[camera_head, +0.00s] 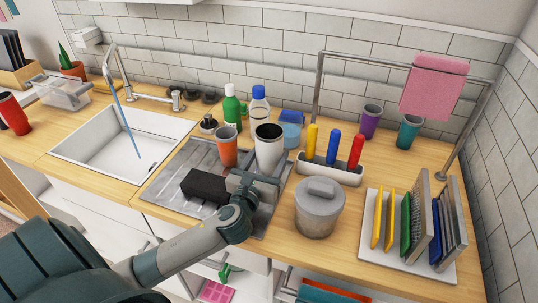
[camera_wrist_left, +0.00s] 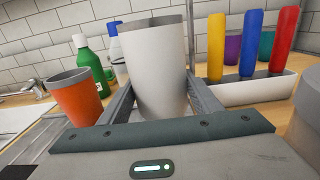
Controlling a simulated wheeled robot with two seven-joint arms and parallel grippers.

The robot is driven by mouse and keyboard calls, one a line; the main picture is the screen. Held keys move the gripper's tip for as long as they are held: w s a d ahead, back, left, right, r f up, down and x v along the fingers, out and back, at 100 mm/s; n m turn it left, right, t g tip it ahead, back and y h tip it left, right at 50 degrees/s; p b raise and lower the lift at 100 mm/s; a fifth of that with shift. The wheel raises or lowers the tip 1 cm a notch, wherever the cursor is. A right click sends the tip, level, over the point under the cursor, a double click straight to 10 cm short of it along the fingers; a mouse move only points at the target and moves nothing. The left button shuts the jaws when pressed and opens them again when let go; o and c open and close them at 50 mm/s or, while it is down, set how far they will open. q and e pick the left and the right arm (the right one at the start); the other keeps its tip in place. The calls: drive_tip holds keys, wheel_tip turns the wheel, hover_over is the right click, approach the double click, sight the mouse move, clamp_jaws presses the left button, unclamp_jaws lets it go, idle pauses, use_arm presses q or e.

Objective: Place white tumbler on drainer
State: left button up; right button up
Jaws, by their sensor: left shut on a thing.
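The white tumbler (camera_head: 269,150) stands upright over the right part of the metal drainer (camera_head: 190,158) beside the sink. My left gripper (camera_head: 258,180) is shut on the tumbler. In the left wrist view the white tumbler (camera_wrist_left: 157,70) sits between the two fingers of the left gripper (camera_wrist_left: 160,105). Whether its base touches the drainer is hidden by the gripper. An orange tumbler (camera_head: 227,146) stands on the drainer just left of it. My right gripper is not in view.
A white holder (camera_head: 328,172) with coloured-handled tools stands right of the drainer. A lidded grey canister (camera_head: 318,208) is in front of it. A green bottle (camera_head: 231,108) and a blue-capped bottle (camera_head: 259,106) stand behind. The sink (camera_head: 120,145) is at left.

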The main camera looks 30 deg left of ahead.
sight(265, 164)
use_arm(q)
drive_tip(key=o, duration=1.2)
drive_tip(key=shift+o, duration=0.2)
drive_tip(key=shift+r, duration=0.2)
drive_tip(key=shift+s+d+f, duration=0.15)
drive_tip(key=shift+s, duration=0.5)
drive_tip(key=b+v, duration=0.1)
drive_tip(key=v, duration=0.3)
drive_tip(key=b+v, duration=0.1)
drive_tip(key=v, duration=0.5)
drive_tip(key=shift+d, duration=0.1)
drive_tip(key=shift+s, duration=0.3)
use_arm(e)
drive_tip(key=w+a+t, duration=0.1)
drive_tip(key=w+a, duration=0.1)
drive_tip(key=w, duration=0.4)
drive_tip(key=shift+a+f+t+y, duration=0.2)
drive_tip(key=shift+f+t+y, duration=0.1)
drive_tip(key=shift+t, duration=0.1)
